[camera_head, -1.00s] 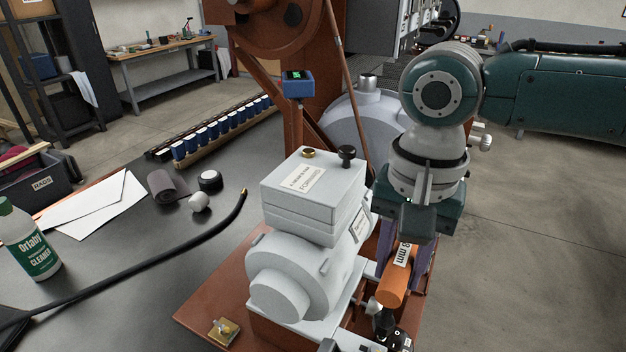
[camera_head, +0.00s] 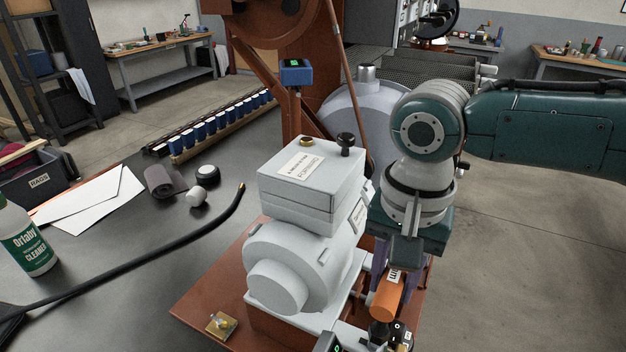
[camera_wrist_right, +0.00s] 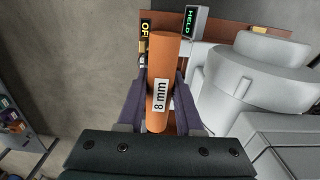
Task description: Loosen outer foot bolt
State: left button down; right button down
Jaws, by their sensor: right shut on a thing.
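My right gripper (camera_head: 394,286) is shut on an orange-handled tool (camera_head: 386,304) beside the right side of the grey motor (camera_head: 290,262). In the right wrist view the orange tool (camera_wrist_right: 160,75) carries an "8 mm" label and sits between both fingers. The tool's dark lower end (camera_head: 380,331) points down near the motor's foot. The outer foot bolt cannot be made out; the tool and gripper cover that spot. My left gripper is not in view.
The motor stands on a rust-red base plate (camera_head: 205,300) holding a small brass part (camera_head: 221,325). A small display (camera_wrist_right: 194,20) reads "HELD". Open floor is at right.

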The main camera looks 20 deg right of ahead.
jog(key=shift+f+b, duration=0.5)
jog(key=shift+f, duration=0.6)
dwell(0.4)
jog(key=shift+f, duration=0.5)
